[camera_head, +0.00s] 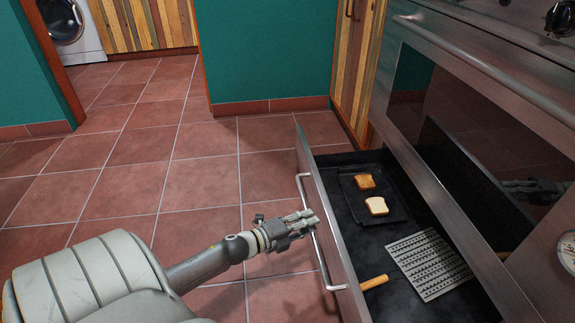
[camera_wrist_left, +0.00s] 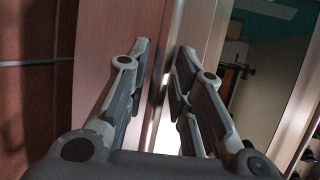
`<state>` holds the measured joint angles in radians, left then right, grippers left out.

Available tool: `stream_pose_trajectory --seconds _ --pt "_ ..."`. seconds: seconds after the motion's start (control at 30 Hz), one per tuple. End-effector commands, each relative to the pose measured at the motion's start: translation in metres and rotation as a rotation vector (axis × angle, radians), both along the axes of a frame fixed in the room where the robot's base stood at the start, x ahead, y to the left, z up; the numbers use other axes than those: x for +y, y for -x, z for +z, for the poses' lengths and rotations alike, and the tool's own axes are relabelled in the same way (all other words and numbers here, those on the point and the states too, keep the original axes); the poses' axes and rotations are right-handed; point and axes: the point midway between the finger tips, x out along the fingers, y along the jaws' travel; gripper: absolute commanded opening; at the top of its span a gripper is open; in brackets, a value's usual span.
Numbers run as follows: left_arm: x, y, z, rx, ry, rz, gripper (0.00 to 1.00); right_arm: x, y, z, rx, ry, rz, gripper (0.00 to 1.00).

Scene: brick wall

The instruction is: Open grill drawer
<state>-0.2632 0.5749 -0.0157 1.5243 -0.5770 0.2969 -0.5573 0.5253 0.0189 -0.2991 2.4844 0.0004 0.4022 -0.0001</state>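The grill drawer (camera_head: 312,193) under the oven is pulled well out, and its inside shows. Its long metal handle (camera_head: 303,190) runs along the outer front. My left gripper (camera_head: 305,221) is at the middle of the handle. My right gripper is not in view.
Inside the drawer are a dark tray (camera_head: 398,205) with two toast slices (camera_head: 376,206), a metal grate (camera_head: 429,265) and a wooden-looking handle (camera_head: 375,282). The oven front (camera_head: 480,110) stands at the right. Tiled floor (camera_head: 190,190) is clear to the left of the drawer.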

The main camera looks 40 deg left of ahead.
Motion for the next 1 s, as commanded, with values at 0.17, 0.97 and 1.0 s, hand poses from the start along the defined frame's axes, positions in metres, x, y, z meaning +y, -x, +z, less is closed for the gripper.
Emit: stream_pose_trajectory --seconds 0.17,0.97,1.0 --pt "0.008 0.032 0.004 0.005 -0.002 0.0 0.23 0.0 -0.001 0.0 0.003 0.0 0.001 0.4" --pt "0.027 0.101 0.019 0.0 -0.001 0.0 0.23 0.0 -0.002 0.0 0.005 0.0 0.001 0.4" --pt "0.027 0.101 0.019 0.0 -0.001 0.0 0.23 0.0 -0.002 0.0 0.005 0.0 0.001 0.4"
